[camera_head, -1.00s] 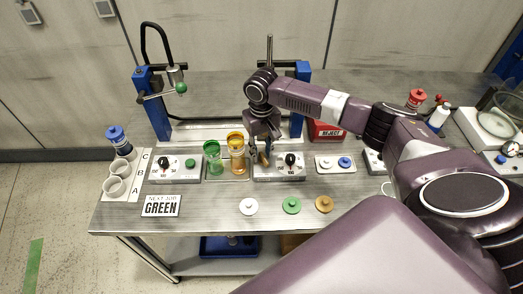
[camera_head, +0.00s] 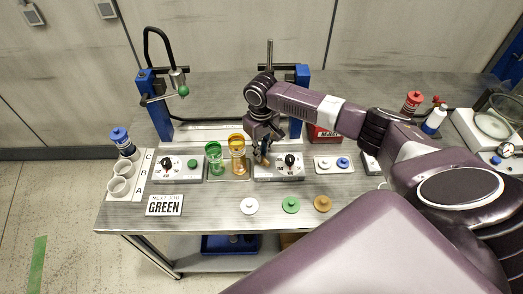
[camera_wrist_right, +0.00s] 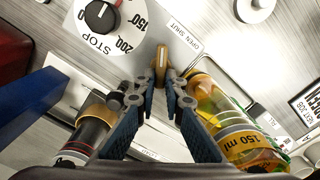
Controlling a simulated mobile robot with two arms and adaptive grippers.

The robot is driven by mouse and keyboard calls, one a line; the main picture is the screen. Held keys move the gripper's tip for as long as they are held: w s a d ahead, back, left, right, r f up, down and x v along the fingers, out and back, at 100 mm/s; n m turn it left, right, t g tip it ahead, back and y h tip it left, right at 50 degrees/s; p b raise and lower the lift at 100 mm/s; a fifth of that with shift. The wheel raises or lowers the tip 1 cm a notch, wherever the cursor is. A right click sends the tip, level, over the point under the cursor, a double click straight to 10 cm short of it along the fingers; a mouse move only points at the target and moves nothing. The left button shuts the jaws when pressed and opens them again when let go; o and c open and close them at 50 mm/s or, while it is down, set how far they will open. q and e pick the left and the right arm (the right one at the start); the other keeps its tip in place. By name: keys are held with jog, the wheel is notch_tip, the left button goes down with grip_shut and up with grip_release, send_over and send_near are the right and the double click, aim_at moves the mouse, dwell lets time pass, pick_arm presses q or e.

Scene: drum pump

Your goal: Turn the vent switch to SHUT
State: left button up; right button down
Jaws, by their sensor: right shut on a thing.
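The vent switch (camera_wrist_right: 161,62) is a small brass-coloured lever beside an "OPEN SHUT" label (camera_wrist_right: 184,36) in the right wrist view. My right gripper (camera_wrist_right: 164,84) is shut on its near end, one finger on each side. In the head view my right gripper (camera_head: 262,152) points down at the left part of the middle control box (camera_head: 290,174). The switch is mostly hidden there by the fingers, so which word it points to cannot be told. My left gripper is not in view.
A dial (camera_wrist_right: 101,14) with STOP, 150 and 200 marks sits close to the switch. An orange-topped glass (camera_head: 238,152) and a green glass (camera_head: 214,160) stand just left of the box. White, green and orange discs lie in front. A blue post stands behind.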

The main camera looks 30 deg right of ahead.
jog(key=c, duration=2)
grip_release()
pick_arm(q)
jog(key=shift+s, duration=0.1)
pick_arm(e)
jog(key=shift+r, duration=0.1)
notch_tip(320, 180, up, 12)
jog(key=shift+f, duration=0.1)
